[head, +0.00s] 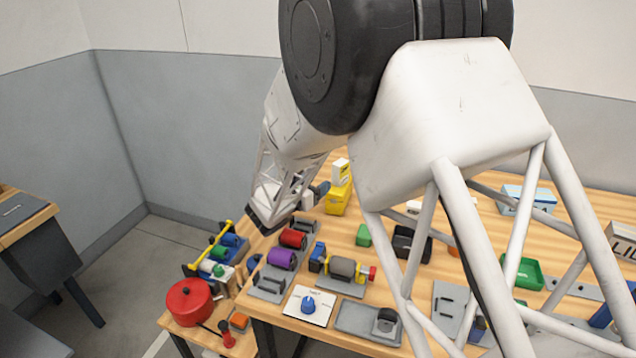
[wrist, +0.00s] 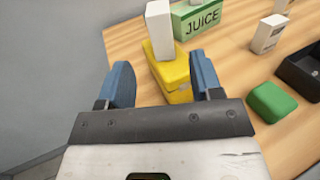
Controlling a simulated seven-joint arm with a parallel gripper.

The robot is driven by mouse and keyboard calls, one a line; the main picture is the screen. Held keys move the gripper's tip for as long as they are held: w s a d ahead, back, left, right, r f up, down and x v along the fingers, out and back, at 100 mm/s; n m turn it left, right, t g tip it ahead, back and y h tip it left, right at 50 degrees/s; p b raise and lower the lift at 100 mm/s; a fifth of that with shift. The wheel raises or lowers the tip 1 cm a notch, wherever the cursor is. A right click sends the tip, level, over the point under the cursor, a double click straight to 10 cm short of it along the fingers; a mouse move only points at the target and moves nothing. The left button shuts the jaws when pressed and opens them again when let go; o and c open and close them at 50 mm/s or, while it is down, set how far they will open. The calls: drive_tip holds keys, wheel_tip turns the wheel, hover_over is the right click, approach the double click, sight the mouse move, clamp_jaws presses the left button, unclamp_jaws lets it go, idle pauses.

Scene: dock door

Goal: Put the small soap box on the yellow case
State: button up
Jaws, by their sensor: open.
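The yellow case (head: 338,203) stands on the wooden table near its far left part; it also shows in the wrist view (wrist: 172,74). A small white box (wrist: 159,27), seemingly the soap box, stands upright on the case's top; it also shows in the head view (head: 340,166). No lettering shows on its visible faces. My gripper (wrist: 158,82) is open, its blue fingers apart on either side of the case in the wrist view. The box is clear of the fingers. In the head view my gripper (head: 318,191) is small and partly hidden by my arm.
A green juice box (wrist: 197,18) stands behind the case. Another white box (wrist: 268,33), a green block (wrist: 271,102) and a black tray (wrist: 303,70) are to the right. Cylinders in grey holders (head: 290,240) and a red pot (head: 189,301) are nearer.

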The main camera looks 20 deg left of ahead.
idle(0.7)
drive_tip(key=s+d+r+m+g+h, duration=0.1)
drive_tip(key=s+d+r+m+g, duration=0.35)
drive_tip(key=d, duration=0.65)
drive_tip(key=s+d+r+m+g+h, duration=0.1)
drive_tip(key=s+d+r+m+g, duration=0.4)
drive_tip(key=d, duration=0.7)
drive_tip(key=s+d+r+m+g+h, duration=0.1)
drive_tip(key=s+d+r+m+g, duration=0.15)
drive_tip(key=d+m, duration=0.6)
drive_tip(key=s+d+r+m+g+y, duration=0.2)
drive_tip(key=s+d+m+g+y, duration=0.15)
drive_tip(key=s+d, duration=0.9)
drive_tip(key=s+d+m+t+y, duration=0.1)
drive_tip(key=s+d+m+y, duration=0.1)
drive_tip(key=s+m+y, duration=0.4)
drive_tip(key=s+m, duration=0.4)
drive_tip(key=s, duration=0.5)
drive_tip(key=shift+s+d+r, duration=0.3)
drive_tip(key=shift+d+r, duration=0.05)
drive_tip(key=shift+r, duration=0.05)
